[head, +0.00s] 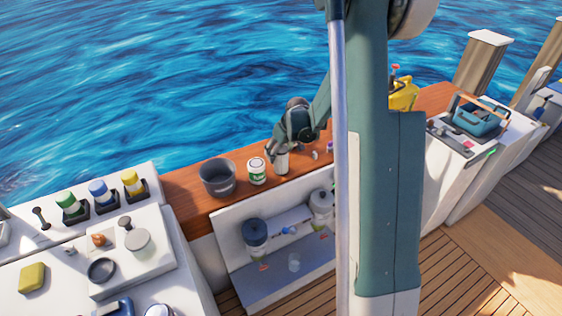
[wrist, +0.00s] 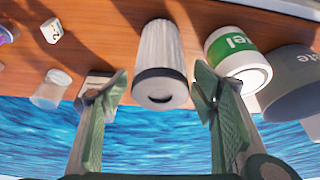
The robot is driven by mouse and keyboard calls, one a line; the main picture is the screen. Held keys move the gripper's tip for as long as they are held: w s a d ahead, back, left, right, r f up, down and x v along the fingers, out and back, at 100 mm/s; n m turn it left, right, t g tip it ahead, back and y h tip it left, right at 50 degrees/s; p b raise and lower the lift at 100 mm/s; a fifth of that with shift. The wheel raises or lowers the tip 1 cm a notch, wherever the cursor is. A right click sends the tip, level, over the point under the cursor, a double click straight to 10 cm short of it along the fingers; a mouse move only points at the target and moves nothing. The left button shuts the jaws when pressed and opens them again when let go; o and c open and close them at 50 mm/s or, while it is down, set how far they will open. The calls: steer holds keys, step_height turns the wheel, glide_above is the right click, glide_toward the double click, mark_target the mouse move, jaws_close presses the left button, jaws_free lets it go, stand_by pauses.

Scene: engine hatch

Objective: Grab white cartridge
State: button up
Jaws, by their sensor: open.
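The white cartridge (wrist: 158,50) is a pale ribbed cylinder with a dark band and a dark slot at its near end. In the wrist view it is between the two fingers of my gripper (wrist: 160,88), with a gap on each side. My gripper is open and empty. In the head view the cartridge (head: 281,166) stands on the wooden ledge, its upper part hidden by my gripper (head: 279,153).
A white can with a green label (wrist: 238,58) and a grey bucket (head: 217,179) stand close to the right in the wrist view. A clear cup (wrist: 50,90) and a small white block (wrist: 52,31) are to the left. Water lies behind the ledge (head: 185,188).

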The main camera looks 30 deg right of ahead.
steer(key=shift+b+x, duration=0.3)
steer(key=shift+x, duration=1.55)
steer(key=c, duration=1)
